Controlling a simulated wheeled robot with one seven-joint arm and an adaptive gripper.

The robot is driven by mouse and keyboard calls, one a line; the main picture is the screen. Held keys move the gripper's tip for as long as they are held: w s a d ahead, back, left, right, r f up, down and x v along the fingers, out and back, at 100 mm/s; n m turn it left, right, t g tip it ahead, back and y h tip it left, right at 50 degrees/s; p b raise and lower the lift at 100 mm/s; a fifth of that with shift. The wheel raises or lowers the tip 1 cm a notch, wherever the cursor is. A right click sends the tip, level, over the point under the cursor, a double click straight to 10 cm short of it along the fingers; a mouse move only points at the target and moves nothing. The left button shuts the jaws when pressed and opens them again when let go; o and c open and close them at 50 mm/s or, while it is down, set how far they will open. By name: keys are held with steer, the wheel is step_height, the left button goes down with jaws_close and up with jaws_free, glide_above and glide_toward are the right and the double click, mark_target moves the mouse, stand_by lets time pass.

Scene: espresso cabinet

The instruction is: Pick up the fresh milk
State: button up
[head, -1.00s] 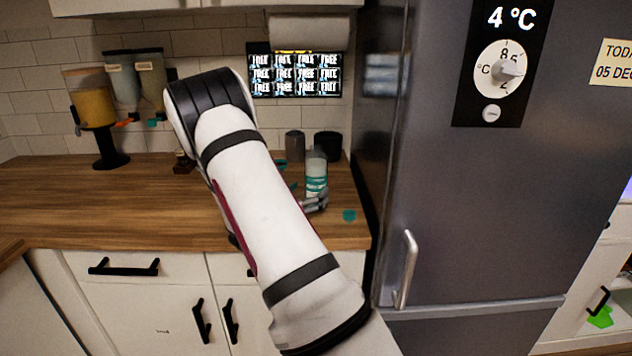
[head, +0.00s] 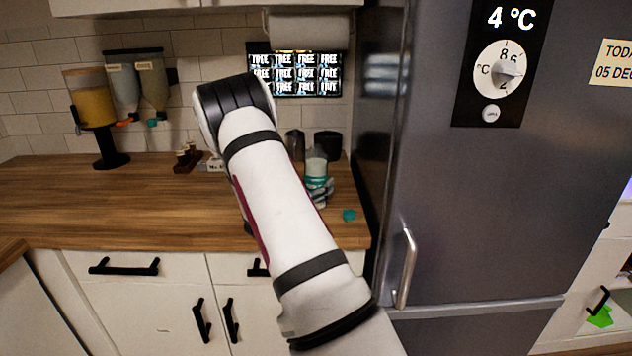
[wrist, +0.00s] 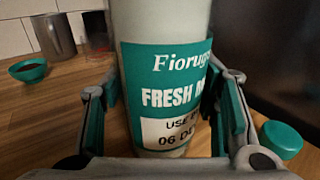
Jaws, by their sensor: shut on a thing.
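The fresh milk (head: 316,167) is a pale bottle with a teal label, upright over the wooden counter beside the fridge. In the wrist view the bottle (wrist: 165,25) fills the middle, and its label reads "FRESH M…", "USE B…" and "06 DE…". My gripper (head: 319,189) is at the bottle's lower part. In the wrist view my gripper (wrist: 166,95) has one teal-padded finger on each side of the bottle, shut on it. Whether the bottle's base touches the counter is hard to tell. My arm hides part of the counter left of it.
A teal cap (wrist: 282,139) lies on the counter (head: 90,205) just right of the gripper. A grey metal jug (wrist: 59,35) and a teal bowl (wrist: 28,69) stand behind to the left. A black canister (head: 328,145) stands behind the bottle. The fridge (head: 480,200) closes off the right side.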

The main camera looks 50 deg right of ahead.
mark_target(316, 173)
steer(key=shift+r, duration=0.2)
steer(key=shift+r, duration=1.65)
steer(key=s+a+r, duration=0.1)
steer(key=s+a, duration=0.6)
steer(key=a, duration=0.7)
steer(key=shift+s+r, duration=0.2)
steer(key=shift+p, duration=0.3)
steer(key=shift+w+d+f+p, duration=0.45)
steer(key=shift+w+f+p, duration=0.15)
steer(key=shift+w+p, duration=0.3)
steer(key=shift+w+d+f+p, duration=0.4)
steer(key=shift+w+f+p, duration=0.15)
steer(key=shift+w+p, duration=0.35)
steer(key=shift+w+d+f+p, duration=0.45)
steer(key=shift+w+f+p, duration=0.15)
steer(key=shift+w+p, duration=0.3)
steer(key=shift+n, duration=0.4)
